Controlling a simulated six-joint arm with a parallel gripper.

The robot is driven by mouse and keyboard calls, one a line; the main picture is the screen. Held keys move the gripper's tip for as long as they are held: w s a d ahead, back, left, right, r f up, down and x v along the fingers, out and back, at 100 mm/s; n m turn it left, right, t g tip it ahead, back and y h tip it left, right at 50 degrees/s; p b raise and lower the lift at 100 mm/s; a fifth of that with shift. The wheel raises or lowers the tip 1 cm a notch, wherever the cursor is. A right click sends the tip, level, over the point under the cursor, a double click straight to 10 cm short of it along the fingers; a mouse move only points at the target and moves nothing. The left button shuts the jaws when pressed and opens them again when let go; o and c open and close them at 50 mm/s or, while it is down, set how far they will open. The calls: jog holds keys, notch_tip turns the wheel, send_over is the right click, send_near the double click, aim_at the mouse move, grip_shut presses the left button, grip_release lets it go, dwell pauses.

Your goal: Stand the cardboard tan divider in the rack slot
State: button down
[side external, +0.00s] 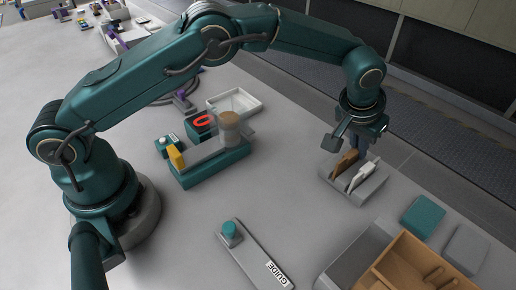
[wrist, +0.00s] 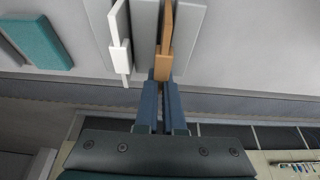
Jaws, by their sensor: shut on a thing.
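The tan divider (side external: 344,163) stands upright at the grey rack (side external: 349,190), left of a white divider (side external: 362,174) that also stands there. In the wrist view the tan divider (wrist: 167,32) lines up with a gap between the grey rack bars (wrist: 146,28), with the white divider (wrist: 119,48) to its left. I cannot tell whether its lower edge is fully seated. My gripper (wrist: 162,84) is shut on the tan divider's near end tab. In the side view my gripper (side external: 357,149) is partly hidden at the rack's back edge.
A teal block (side external: 423,216) and a grey block (side external: 466,249) lie right of the rack. A wooden crate (side external: 400,262) is at the front right. A GUIDE plate (side external: 255,258) lies at the front middle. The teal-based furnace (side external: 209,168) and white tray (side external: 234,103) stand left.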

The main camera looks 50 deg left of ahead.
aim_at(345, 158)
jog(key=shift+f, duration=0.5)
jog(key=c, duration=1)
grip_release()
jog(key=shift+r, duration=0.55)
jog(key=v, duration=1.2)
jog(key=s+a+r, duration=0.6)
jog(key=s+a, duration=0.2)
jog(key=a, duration=0.1)
jog(key=shift+t, duration=0.6)
jog(key=s+a+f, duration=0.1)
jog(key=s+a, duration=0.1)
jog(key=s, duration=0.2)
jog(key=s+a+f, duration=0.2)
jog(key=s, duration=0.3)
jog(key=s+a+f, duration=0.1)
jog(key=s+a, duration=0.1)
jog(key=s, duration=0.3)
jog(key=shift+s+f, duration=0.15)
jog(key=shift+s, duration=0.05)
